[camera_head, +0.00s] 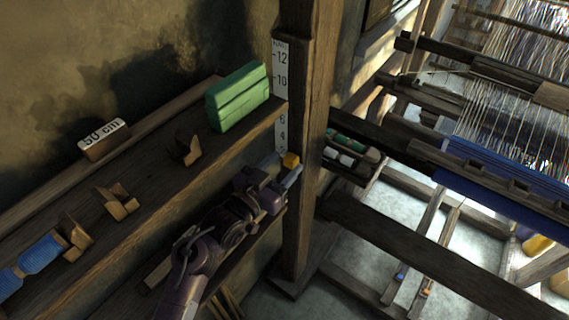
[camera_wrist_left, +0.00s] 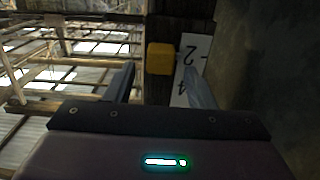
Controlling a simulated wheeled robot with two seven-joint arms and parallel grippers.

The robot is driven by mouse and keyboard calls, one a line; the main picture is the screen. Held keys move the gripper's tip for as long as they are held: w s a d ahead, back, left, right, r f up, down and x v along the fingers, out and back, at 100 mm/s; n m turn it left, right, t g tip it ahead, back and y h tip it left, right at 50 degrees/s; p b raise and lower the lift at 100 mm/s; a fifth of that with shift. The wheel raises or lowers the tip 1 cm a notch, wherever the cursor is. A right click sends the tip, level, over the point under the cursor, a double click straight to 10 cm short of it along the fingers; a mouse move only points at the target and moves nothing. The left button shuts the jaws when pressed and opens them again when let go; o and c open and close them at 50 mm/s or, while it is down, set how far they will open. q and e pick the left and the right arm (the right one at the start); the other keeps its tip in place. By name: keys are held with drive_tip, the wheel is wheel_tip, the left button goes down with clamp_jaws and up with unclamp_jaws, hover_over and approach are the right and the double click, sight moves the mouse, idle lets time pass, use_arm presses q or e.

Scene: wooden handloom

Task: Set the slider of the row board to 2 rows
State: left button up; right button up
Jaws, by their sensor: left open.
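The row board (camera_head: 281,72) is a white strip with black numbers on the wooden post. Its yellow slider (camera_head: 291,159) is low on the board, by the lowest numbers. In the left wrist view the slider (camera_wrist_left: 160,58) is beside the 2 on the board (camera_wrist_left: 198,50), with the 4 nearer to me. Exact alignment with the mark is hard to tell. My left gripper (camera_head: 280,167) is open at the slider. In the wrist view its fingertips (camera_wrist_left: 158,72) stand either side of the slider's near end, with a gap at the left finger. My right gripper is out of view.
The post (camera_head: 302,190) stands right behind the slider. A shelf (camera_head: 150,165) at left carries a green block (camera_head: 238,97), a "50 cm" block (camera_head: 104,140), wooden holders (camera_head: 117,203) and a blue roll (camera_head: 40,258). The loom beams (camera_head: 430,255) fill the right.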

use_arm(q)
drive_tip(key=b+v, duration=0.1)
drive_tip(key=v, duration=0.5)
drive_tip(key=shift+s+a+b, duration=0.25)
drive_tip(key=shift+s+b, duration=0.05)
drive_tip(key=shift+b, duration=0.1)
